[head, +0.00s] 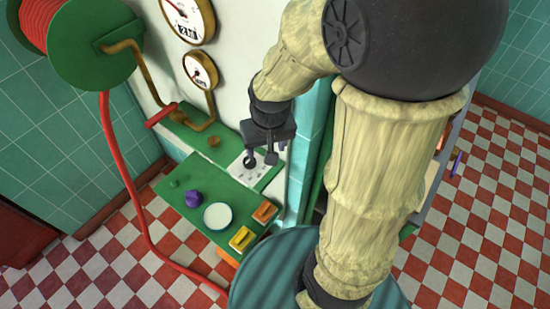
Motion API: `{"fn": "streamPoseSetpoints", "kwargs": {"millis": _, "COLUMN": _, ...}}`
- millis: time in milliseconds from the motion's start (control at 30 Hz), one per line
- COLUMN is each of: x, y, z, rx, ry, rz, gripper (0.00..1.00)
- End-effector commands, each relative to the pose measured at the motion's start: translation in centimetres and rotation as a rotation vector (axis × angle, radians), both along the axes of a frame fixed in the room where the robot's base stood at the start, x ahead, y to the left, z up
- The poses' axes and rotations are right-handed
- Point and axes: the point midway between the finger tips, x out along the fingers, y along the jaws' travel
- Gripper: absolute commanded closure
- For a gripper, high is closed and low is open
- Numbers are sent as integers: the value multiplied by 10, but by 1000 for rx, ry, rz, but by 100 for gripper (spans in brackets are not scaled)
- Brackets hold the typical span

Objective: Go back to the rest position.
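My gripper (262,159) is at the end of my arm, in the middle of the head view. It points down over a light panel (240,169) at the back of a green counter. Its fingers are small and dark here. A dark round shape (249,163) shows beside the fingers; I cannot tell whether it is part of the gripper or a knob on the panel. I see no object clearly held. My arm bends down from the upper right and hides part of the wall and what lies behind it.
The green counter (178,217) bears a purple object (193,198), a white round dish (218,216), a yellow block (241,239) and an orange block (264,212). Gauges (200,71), a red-handled pipe (161,115) and a green hose reel (90,45) are on the wall. A red hose (134,195) hangs to the checkered floor.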

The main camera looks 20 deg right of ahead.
Motion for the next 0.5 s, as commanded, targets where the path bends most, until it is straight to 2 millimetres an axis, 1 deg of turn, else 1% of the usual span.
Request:
{"fn": "streamPoseSetpoints", "kwargs": {"millis": 33, "x": -4, "y": -3, "z": -1, "rx": -1, "ry": -4, "rz": 1, "gripper": 41}}
{"fn": "streamPoseSetpoints", "kwargs": {"millis": 200, "x": -9, "y": -7, "z": -2, "rx": -4, "ry": -14, "rz": 10, "gripper": 41}}
{"fn": "streamPoseSetpoints", "kwargs": {"millis": 500, "x": -10, "y": -7, "z": -2, "rx": -5, "ry": -15, "rz": 11, "gripper": 41}}
